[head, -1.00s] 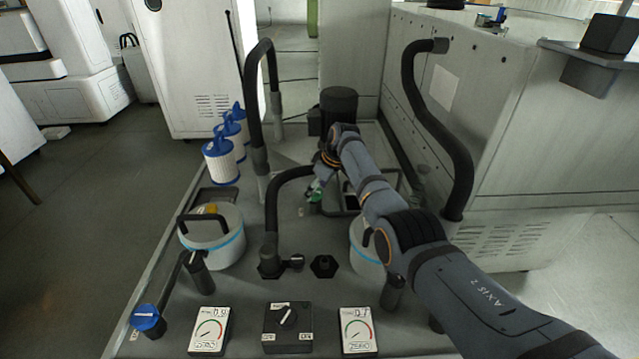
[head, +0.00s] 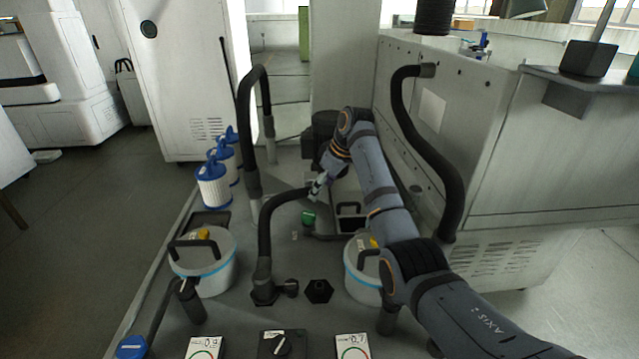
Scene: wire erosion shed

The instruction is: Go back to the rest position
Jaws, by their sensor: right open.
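My right arm comes in from the lower right and reaches over the grey equipment deck (head: 225,325). My right gripper (head: 316,190) is small in the view, near the upper end of a short curved black hose (head: 268,225). It is open and I see nothing held in it. I cannot tell whether its fingers touch the hose. A small green knob (head: 308,218) sits just below the gripper. My left gripper is not in view.
White canisters stand left (head: 205,275) and right (head: 360,285), the right one partly behind my arm. Blue-capped filter cartridges (head: 213,185) line the left edge. A tall black hose (head: 455,165) rises right of my arm by a large pale machine (head: 560,180). Gauges (head: 205,347) sit in front.

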